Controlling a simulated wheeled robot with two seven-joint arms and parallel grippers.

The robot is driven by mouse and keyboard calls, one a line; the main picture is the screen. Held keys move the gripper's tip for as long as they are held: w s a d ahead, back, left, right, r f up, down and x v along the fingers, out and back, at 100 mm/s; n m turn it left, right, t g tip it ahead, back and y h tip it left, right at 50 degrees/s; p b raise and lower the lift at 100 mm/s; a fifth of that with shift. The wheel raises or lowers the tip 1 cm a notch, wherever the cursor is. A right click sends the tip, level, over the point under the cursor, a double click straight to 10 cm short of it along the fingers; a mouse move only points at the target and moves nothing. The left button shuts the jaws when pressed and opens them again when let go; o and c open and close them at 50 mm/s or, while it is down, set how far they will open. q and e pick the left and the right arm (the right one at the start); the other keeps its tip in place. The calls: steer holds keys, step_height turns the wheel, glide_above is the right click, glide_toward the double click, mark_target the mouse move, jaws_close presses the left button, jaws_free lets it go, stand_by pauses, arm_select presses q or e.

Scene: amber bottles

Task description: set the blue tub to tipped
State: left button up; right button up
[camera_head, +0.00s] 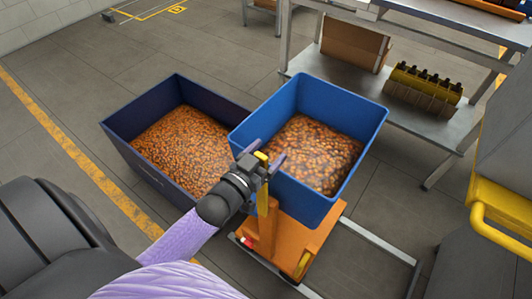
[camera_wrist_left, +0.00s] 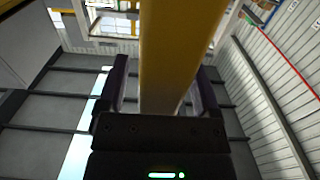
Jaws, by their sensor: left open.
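The blue tub (camera_head: 351,100) sits on an orange stand (camera_head: 305,236) and holds many amber bottles. It looks about upright, with its open top facing up. My left gripper (camera_head: 264,158) is at the tub's near left side, its two purple fingers apart. A yellow lever (camera_head: 262,199) rises from the stand at the gripper. In the left wrist view, a yellow bar (camera_wrist_left: 180,45) passes between the open fingers of the left gripper (camera_wrist_left: 163,75). I cannot tell whether either finger touches it. My right gripper is not in view.
A dark navy bin (camera_head: 126,148) with amber bottles stands on the floor left of the tub. A metal shelf (camera_head: 430,130) behind holds a cardboard box (camera_head: 350,42) and a yellow rack (camera_head: 425,88). Grey machinery with a yellow rail (camera_head: 500,212) is at the right.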

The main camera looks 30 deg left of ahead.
arm_select(q)
jaws_close()
stand_by(1.4)
